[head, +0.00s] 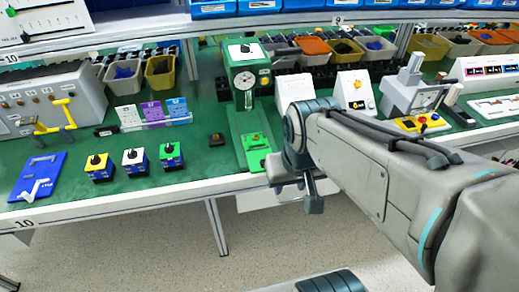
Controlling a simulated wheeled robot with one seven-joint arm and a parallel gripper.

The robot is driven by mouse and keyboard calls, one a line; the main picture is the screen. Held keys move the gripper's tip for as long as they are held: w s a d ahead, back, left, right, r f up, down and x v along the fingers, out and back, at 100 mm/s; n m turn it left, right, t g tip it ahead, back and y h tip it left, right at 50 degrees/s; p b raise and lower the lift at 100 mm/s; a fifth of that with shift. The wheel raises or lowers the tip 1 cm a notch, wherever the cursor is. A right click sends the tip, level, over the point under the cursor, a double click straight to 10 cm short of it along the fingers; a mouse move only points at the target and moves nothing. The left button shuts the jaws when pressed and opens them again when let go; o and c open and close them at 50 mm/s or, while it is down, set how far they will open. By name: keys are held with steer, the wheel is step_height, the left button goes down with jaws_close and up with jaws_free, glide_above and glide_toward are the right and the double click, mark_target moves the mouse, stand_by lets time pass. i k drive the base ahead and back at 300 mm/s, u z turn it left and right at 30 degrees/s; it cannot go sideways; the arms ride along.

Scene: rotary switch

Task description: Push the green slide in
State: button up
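My gripper (296,197) hangs in front of the bench's front edge, right of centre, pointing down. Two finger parts show with a gap between them, and nothing is seen held. A green upright device (243,100) with a round dial stands on the bench behind and left of my gripper. Its green base reaches the front edge and carries a bright green block (255,141). A white panel at the far upper left has a green slider knob (11,11). I cannot tell for certain which green part is the slide. My gripper touches neither.
The green bench top (215,165) holds three small knob boxes (134,160), a blue plate with a white lever (38,177) and a yellow-handled grey box (50,105). White boxes (355,92) and a grey press (412,88) stand behind my arm. Bins line the back.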

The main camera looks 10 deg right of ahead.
mark_target(255, 157)
steer(key=k, duration=0.85)
steer(key=u, duration=0.65)
steer(key=i, duration=1.3)
steer(key=z, duration=0.7)
